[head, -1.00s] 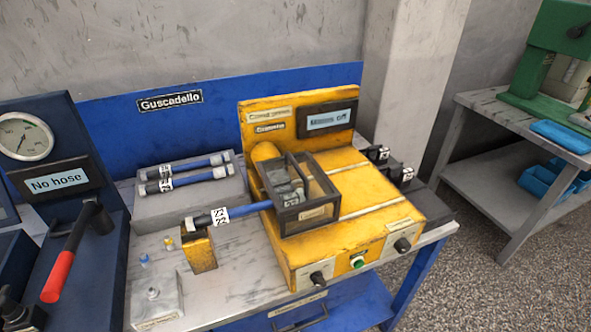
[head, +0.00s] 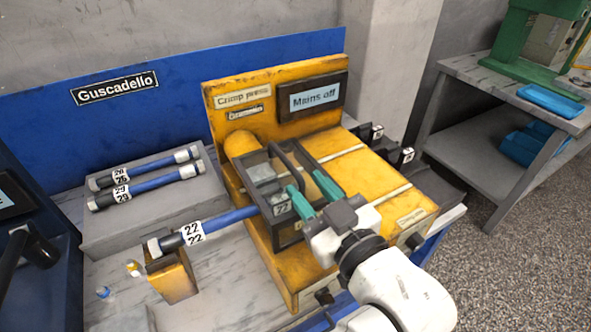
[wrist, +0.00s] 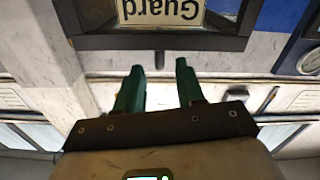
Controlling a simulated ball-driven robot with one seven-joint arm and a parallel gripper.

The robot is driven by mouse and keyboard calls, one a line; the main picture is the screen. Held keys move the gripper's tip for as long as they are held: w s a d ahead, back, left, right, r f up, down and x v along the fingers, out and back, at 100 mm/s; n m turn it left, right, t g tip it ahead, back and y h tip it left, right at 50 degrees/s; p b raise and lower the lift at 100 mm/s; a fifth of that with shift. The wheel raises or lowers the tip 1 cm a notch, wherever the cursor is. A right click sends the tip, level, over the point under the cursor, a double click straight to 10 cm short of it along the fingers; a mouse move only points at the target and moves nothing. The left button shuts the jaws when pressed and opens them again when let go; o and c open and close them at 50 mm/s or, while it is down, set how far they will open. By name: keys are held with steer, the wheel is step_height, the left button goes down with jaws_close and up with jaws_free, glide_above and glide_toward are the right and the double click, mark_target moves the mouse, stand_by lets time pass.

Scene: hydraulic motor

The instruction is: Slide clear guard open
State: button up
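The clear guard (head: 287,240) is a dark-framed box with see-through panels on the yellow crimp press (head: 233,105). A dark handle bar (head: 284,158) runs across its top. My gripper (head: 306,183) has two teal fingers, spread apart with nothing between them, over the guard's right side in the head view. I cannot tell whether they touch it; they partly hide it. In the wrist view the gripper (wrist: 159,66) is also open, and the guard's frame with its upside-down "Guard" label (wrist: 161,12) shows beyond the fingertips.
A blue hose tagged 22 (head: 226,221) runs from a yellow stand (head: 172,277) into the guard's left side. Two hoses lie on a grey rack (head: 117,241) at left. A screen (head: 315,96) reads "Mains off". A side bench (head: 462,67) stands at right.

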mark_target(303, 183)
steer(key=shift+x, duration=2.25)
jaws_close()
